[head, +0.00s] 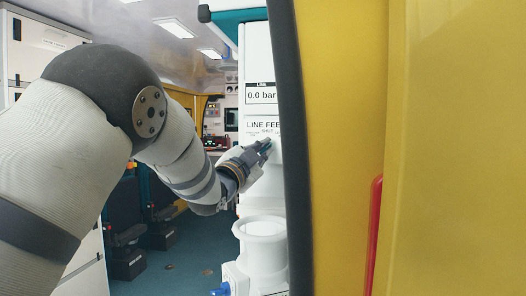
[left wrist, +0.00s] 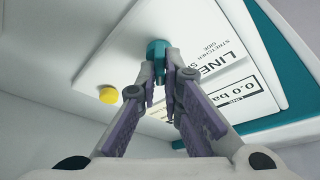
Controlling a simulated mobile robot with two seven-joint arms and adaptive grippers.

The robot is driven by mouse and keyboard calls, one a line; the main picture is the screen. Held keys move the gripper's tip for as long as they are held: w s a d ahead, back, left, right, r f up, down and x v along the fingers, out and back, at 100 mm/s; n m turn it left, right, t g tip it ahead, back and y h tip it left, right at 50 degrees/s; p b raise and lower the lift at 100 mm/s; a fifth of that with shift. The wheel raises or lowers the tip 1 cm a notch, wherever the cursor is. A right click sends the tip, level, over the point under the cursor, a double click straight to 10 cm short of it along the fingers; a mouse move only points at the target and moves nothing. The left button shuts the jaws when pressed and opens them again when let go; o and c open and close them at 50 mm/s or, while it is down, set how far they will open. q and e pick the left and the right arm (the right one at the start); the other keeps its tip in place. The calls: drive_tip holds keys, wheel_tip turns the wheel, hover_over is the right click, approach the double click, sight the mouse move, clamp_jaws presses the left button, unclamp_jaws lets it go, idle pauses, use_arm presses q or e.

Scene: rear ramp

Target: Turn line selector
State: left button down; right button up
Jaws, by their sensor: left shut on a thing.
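The line selector is a small teal knob (left wrist: 156,48) on a white panel (left wrist: 105,60), seen in the left wrist view. My left gripper (left wrist: 163,72) is shut on it, with the two fingertips on either side of the knob. In the head view my left gripper (head: 262,148) reaches the white panel (head: 256,60) just below the "LINE FEED" label. There the gripper hides most of the knob. A display above the label (head: 261,96) reads 0.0 bar. My right gripper is not in view.
A yellow button (left wrist: 108,95) sits on the panel near the knob. A white round fitting (head: 263,245) stands below my gripper. A yellow door frame (head: 345,150) with a dark edge strip (head: 291,140) fills the right side. Seats (head: 127,255) stand inside on the blue floor.

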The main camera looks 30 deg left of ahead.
use_arm(q)
drive_tip(key=shift+r, duration=0.4)
drive_tip(key=c, duration=1.9)
unclamp_jaws()
drive_tip(key=shift+o, duration=0.9)
drive_tip(key=shift+w+f, duration=0.1)
drive_tip(key=shift+f, duration=0.1)
drive_tip(key=shift+f, duration=0.1)
drive_tip(key=v, duration=1.2)
